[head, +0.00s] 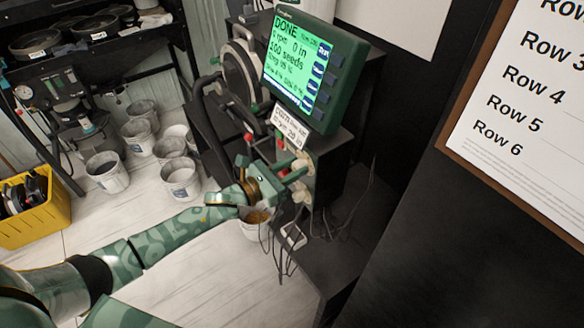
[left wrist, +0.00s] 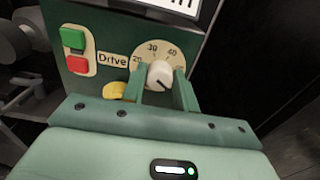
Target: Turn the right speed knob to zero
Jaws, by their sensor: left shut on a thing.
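My left gripper (head: 291,172) reaches in from the left to the front panel of the seed meter stand. In the left wrist view its two green fingers (left wrist: 166,94) are shut on a white round knob (left wrist: 159,73), one on each side. A dial plate (left wrist: 158,50) marked 20, 30 and 40 surrounds the knob, with the label "Drive" (left wrist: 113,60) at its left. A dark line on the knob seems to point to the lower right. The rest of the scale is hidden by the fingers. Another pale knob (head: 302,193) shows below the gripper in the head view. My right gripper is not in view.
A green-framed screen (head: 303,67) reading "DONE" stands above the panel. A green button (left wrist: 73,38) and a red button (left wrist: 79,66) sit left of the dial. Cables (head: 284,250) hang below. White buckets (head: 181,180) and a yellow crate (head: 36,215) stand on the left.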

